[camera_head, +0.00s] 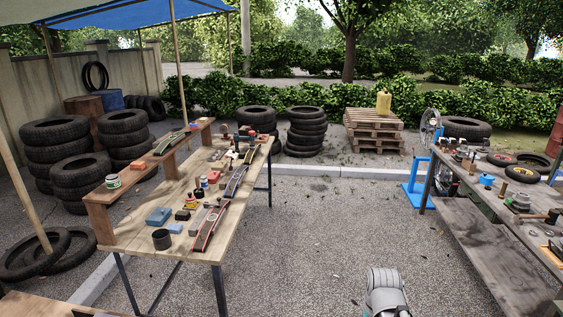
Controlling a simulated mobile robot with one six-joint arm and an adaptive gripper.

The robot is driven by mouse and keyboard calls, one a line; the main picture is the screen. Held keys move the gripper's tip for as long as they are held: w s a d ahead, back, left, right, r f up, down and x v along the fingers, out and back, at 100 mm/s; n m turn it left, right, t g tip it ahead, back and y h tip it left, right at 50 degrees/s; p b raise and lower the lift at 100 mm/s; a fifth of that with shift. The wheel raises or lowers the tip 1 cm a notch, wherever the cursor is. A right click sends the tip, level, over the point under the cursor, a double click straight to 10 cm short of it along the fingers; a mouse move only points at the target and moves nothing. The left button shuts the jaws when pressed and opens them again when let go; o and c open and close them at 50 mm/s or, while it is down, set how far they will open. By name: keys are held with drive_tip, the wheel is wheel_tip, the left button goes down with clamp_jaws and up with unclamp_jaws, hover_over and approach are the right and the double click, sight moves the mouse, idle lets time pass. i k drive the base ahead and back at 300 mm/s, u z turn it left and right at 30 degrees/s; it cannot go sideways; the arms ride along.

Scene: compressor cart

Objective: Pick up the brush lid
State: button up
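I cannot single out the brush lid for certain; the small items on the left wooden workbench (178,250) are too small to tell. A white and green tub (113,181) sits on the raised shelf (150,169) along the bench's left side. A rounded grey part of my arm shows at the bottom, right of centre, over the gravel and apart from both benches. My gripper's fingers are not in view.
The left bench also holds a blue box (158,216), a dark cup (161,239) and a long red-edged strip (207,229). A cluttered second bench (485,243) with a blue stand (415,185) is at right. Tyre stacks (306,131) stand behind. Gravel between the benches is clear.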

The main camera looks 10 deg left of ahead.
sight(190, 198)
drive_tip(key=u, duration=0.15)
drive_tip(key=i, duration=0.8)
drive_tip(key=u, duration=0.45)
drive_tip(key=i, duration=0.8)
drive_tip(key=u, duration=0.55)
drive_tip(key=i, duration=1.35)
drive_tip(key=u, duration=0.4)
